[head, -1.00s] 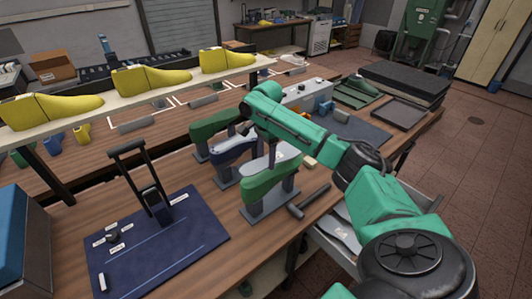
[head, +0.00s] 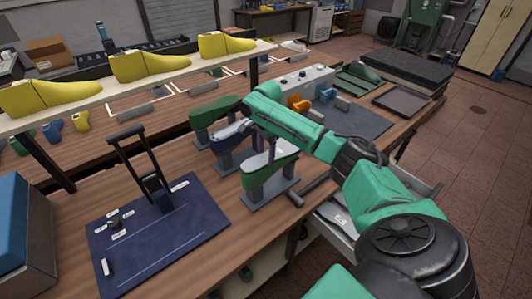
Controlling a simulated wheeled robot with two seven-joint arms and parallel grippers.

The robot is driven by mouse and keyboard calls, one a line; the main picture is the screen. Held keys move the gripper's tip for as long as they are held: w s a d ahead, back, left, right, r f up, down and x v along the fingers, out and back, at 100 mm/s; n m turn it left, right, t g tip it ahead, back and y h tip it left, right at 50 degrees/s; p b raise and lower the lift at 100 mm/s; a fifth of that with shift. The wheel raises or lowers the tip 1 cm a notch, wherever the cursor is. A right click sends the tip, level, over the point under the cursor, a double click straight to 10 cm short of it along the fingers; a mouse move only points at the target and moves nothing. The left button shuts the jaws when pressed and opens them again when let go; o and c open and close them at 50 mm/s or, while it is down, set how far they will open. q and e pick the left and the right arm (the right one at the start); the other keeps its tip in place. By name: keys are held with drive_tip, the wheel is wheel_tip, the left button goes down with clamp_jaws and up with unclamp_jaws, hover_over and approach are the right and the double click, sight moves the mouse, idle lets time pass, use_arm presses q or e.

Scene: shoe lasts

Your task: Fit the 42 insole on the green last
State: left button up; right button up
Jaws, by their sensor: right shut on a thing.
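The green last (head: 268,179) stands on a grey stand at the front of a row of lasts on the bench. A pale insole (head: 260,161) shows along the top of this last; whether it lies fully seated cannot be told, and its size mark is not readable. My right gripper (head: 279,146) is at the insole, under my forearm, and shut on it. The fingertips are small and partly hidden by the arm. My left gripper is not in view.
A blue last (head: 229,135) and a dark green last (head: 213,113) stand close behind. A hammer (head: 310,190) lies right of the green last. An open drawer (head: 343,222) juts out below the bench edge. A navy mat (head: 190,240) with a black stand lies at left; yellow lasts (head: 150,67) line a raised shelf.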

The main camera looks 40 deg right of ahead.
drive_tip(key=o, duration=1.4)
drive_tip(key=shift+r, duration=0.1)
wheel_tip(320, 180, up, 7)
drive_tip(key=b, duration=0.2)
drive_tip(key=shift+w+r+b, duration=0.1)
drive_tip(key=shift+r+b, duration=0.05)
drive_tip(key=shift+b, duration=0.15)
wheel_tip(320, 180, up, 7)
drive_tip(key=shift+d+r+p, duration=0.1)
drive_tip(key=shift+d+p, duration=0.05)
drive_tip(key=shift+p, duration=0.85)
